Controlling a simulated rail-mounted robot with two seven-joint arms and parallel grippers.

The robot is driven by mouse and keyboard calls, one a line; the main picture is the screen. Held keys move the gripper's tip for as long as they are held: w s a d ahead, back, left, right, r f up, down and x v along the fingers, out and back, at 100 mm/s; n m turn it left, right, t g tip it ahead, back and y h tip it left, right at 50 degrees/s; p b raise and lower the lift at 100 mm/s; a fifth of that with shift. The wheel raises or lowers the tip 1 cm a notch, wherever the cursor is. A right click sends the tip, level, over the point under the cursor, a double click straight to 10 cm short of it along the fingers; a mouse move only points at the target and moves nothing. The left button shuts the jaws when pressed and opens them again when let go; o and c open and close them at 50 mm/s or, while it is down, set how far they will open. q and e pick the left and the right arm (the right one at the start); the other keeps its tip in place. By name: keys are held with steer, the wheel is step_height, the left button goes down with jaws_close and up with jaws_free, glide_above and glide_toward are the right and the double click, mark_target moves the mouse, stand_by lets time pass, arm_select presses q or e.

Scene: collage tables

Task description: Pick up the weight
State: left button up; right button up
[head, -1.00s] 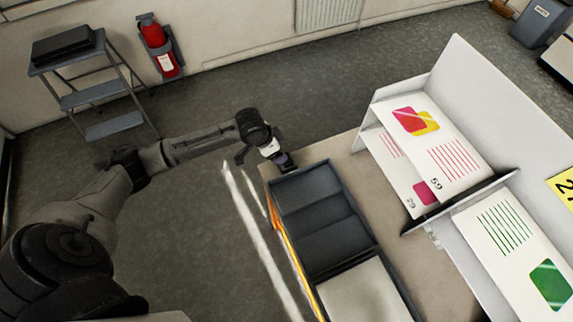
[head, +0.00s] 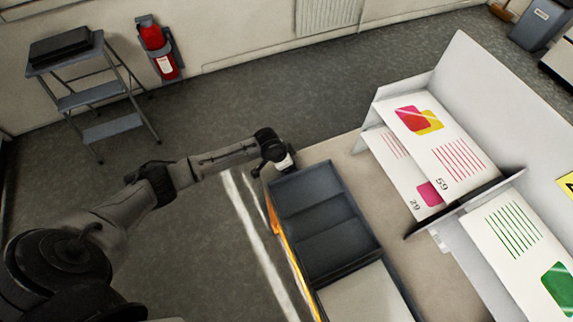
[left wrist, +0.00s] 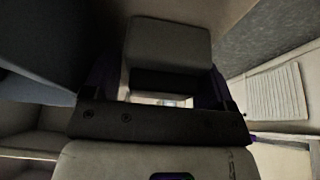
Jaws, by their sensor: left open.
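My left gripper (head: 281,166) is at the far left corner of the collage table, beside the dark tray. In the left wrist view the gripper (left wrist: 163,82) is open, with a dark purple-edged finger on each side. A grey block (left wrist: 168,42), which looks like the weight, shows between the fingers. I cannot tell whether the fingers touch it. My right gripper is in neither view.
The dark tray (head: 272,208) takes up the table's left side, with a pale panel (head: 367,295) nearer. White boards with printed cards (head: 445,150) stand on the right. A step stool (head: 80,98) and a red fire extinguisher (head: 152,37) are by the wall. Grey floor (head: 270,95) behind is clear.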

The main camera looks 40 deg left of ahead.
arm_select(q)
steer(key=shift+w+f, duration=0.1)
steer(key=shift+f, duration=0.15)
steer(key=c, duration=1)
